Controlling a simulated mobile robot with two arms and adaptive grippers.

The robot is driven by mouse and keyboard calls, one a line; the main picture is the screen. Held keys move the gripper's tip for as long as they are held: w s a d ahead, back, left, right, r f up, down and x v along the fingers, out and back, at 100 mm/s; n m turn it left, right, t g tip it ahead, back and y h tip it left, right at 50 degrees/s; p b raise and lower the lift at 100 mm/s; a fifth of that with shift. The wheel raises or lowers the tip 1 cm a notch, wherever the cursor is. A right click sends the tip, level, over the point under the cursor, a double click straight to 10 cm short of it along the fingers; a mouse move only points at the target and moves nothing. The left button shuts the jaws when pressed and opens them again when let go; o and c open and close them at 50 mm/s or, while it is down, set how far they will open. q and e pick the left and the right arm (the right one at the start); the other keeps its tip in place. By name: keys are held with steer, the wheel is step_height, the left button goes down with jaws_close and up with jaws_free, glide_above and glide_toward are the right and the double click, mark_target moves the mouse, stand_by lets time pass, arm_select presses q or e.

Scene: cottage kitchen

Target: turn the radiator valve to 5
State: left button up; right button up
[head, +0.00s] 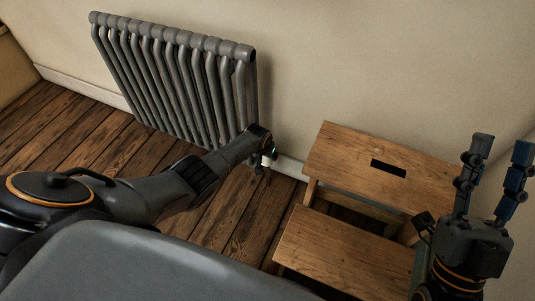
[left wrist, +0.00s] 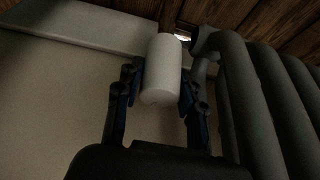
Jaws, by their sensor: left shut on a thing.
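The radiator valve (left wrist: 162,75) is a white cylinder between the fingers of my left gripper (left wrist: 161,88) in the left wrist view. The fingers are shut on it, one on each side. Its number marks cannot be read. In the head view my left gripper (head: 266,158) is at the radiator's lower right corner, and my own arm hides most of the valve. The grey radiator (head: 175,75) stands against the wall and also fills the right of the left wrist view (left wrist: 255,95). My right gripper (head: 496,190) is raised at the right, open and empty, fingers pointing up.
A wooden step stool (head: 350,245) stands right of the valve, close to my left gripper, with a dark slot in its top step. A pale skirting board (head: 292,168) runs along the wall. The plank floor (head: 90,125) left of the radiator is clear.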

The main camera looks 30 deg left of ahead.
arm_select(q)
steer(key=shift+s+d+f, duration=0.1)
steer(key=shift+s+f, duration=0.1)
steer(key=o, duration=1.2)
steer(key=shift+c, duration=0.2)
steer(key=shift+w+r, duration=0.1)
steer(key=shift+w, duration=0.05)
steer(key=shift+w+a+r, duration=0.1)
steer(key=shift+a+r, duration=0.1)
steer(key=shift+a, duration=0.1)
steer(key=v, duration=0.7)
steer(key=shift+s+r, duration=0.3)
steer(key=shift+d, duration=0.15)
